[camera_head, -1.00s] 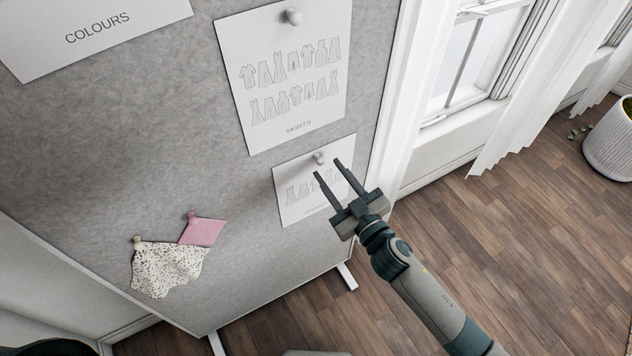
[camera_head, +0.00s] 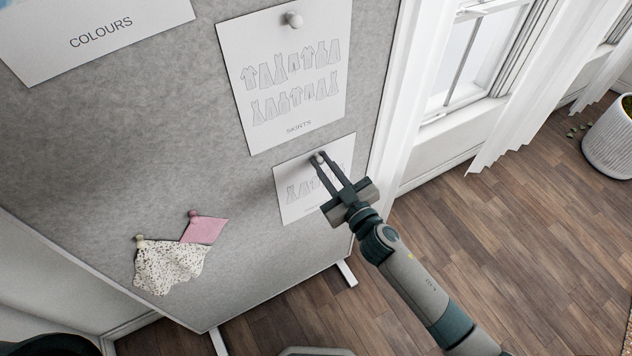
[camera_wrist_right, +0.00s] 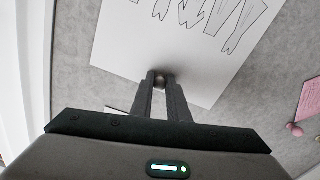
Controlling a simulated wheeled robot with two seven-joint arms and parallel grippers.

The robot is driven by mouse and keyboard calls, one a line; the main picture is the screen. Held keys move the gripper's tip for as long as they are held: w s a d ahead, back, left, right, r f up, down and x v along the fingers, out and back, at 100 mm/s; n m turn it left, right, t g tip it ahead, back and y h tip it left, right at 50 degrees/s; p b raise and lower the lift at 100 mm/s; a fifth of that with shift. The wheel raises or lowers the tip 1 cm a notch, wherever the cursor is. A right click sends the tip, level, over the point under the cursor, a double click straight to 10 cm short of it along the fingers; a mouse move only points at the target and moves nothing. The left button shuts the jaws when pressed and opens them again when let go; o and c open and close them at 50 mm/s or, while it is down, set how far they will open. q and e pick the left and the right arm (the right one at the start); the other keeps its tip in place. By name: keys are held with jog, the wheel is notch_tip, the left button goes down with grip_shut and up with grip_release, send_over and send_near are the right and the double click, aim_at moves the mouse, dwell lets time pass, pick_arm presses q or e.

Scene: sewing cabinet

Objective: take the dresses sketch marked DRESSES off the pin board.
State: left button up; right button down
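The small white sketch sheet (camera_head: 290,182) with rows of faint dress outlines is pinned low on the right of the grey pin board (camera_head: 110,130). Its label is hidden or too faint to read. My right gripper (camera_head: 320,156) is at its top edge, with the fingers closed together around the sheet's round grey pin. In the right wrist view the pin (camera_wrist_right: 160,81) sits between the fingertips, and the sheet (camera_wrist_right: 160,40) with its dress outlines lies flat behind. My left gripper is not in view.
Above hangs a larger sheet marked SKIRTS (camera_head: 285,75) with its own pin (camera_head: 293,19). A COLOURS sheet (camera_head: 90,25) is at upper left. Pink (camera_head: 204,230) and speckled (camera_head: 170,267) fabric swatches hang lower left.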

jog(key=shift+r, duration=0.1)
dwell(0.3)
jog(key=shift+s+d+r, duration=0.2)
jog(key=shift+s+r, duration=0.05)
jog(key=shift+s, duration=0.05)
notch_tip(320, 180, up, 7)
jog(key=shift+f+b, duration=0.15)
jog(key=shift+b, duration=0.35)
jog(key=b+v, duration=0.6)
jog(key=v, duration=1.3)
jog(key=shift+s+f, duration=0.15)
jog(key=shift+s, duration=0.05)
